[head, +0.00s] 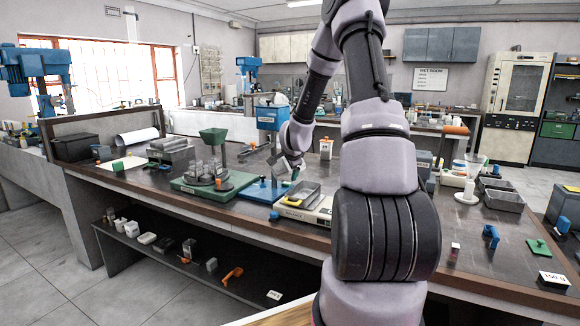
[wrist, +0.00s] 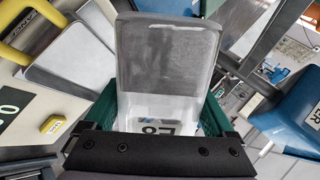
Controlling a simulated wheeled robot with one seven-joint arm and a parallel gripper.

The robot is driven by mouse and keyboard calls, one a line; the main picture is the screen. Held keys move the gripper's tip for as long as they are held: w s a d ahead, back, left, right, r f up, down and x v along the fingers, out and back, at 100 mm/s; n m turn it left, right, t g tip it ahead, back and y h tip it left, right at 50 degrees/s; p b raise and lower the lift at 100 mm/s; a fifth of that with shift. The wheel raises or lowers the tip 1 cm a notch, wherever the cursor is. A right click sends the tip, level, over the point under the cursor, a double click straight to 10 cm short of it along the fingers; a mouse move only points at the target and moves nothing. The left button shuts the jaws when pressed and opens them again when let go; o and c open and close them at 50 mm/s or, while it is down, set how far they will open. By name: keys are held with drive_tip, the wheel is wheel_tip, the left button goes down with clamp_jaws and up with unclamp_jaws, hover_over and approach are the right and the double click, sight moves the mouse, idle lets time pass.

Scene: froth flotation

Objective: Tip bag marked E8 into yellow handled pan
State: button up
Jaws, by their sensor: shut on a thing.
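My gripper (wrist: 157,118) is shut on a clear bag marked E8 (wrist: 167,65). Its green fingers show on either side of the bag in the wrist view. Grey powder fills much of the bag, and the E8 label is partly hidden by the gripper body. In the head view my gripper (head: 293,173) is above the bench, and I cannot make out the bag there. The grey pan with the yellow handle (head: 300,197) sits on a pale instrument below and to the right of my gripper. In the wrist view the pan (wrist: 75,58) is left of the bag, apart from it.
A blue-based machine (head: 262,190) stands left of the pan. A green-based rack of clear vessels (head: 208,178) is farther left. A blue part (wrist: 297,108) is close on the right in the wrist view. My arm hides part of the bench.

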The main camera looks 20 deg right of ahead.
drive_tip(key=shift+d+r+m+y, duration=0.15)
drive_tip(key=shift+m+y, duration=0.45)
drive_tip(key=shift+y, duration=0.6)
drive_tip(key=shift+d+f+m+y, duration=0.15)
drive_tip(key=shift+m+y, duration=0.45)
drive_tip(key=shift+y, duration=0.6)
drive_tip(key=shift+r, duration=0.1)
idle(1.3)
idle(0.4)
drive_tip(key=shift+r, duration=1.75)
